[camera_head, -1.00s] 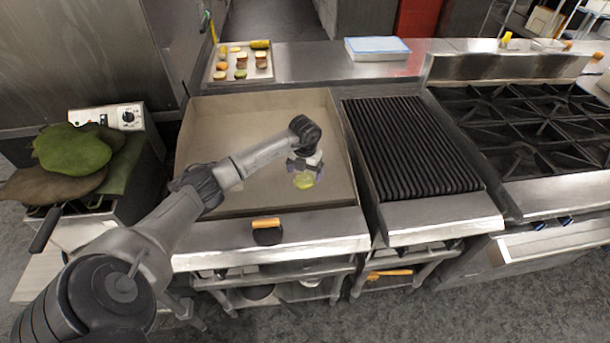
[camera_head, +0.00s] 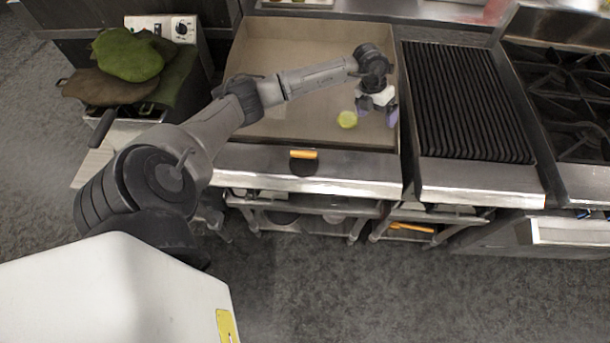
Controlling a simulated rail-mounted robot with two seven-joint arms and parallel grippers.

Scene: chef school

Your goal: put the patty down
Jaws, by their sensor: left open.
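A small round yellow-green piece, which I take to be the patty (camera_head: 347,119), lies on the flat griddle (camera_head: 290,60) towards its front right. My left gripper (camera_head: 376,114) is just right of it, low over the griddle, with its fingers pointing down. The left gripper is open, and no object shows between its fingers. A small gap shows between the gripper and the patty. My right gripper is not in view.
A ribbed black grill (camera_head: 465,100) stands right of the griddle, with a burner stove (camera_head: 565,100) beyond it. A scraper with an orange handle (camera_head: 304,154) is at the griddle's front edge. Green mitts (camera_head: 128,55) lie at the left. Most of the griddle is bare.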

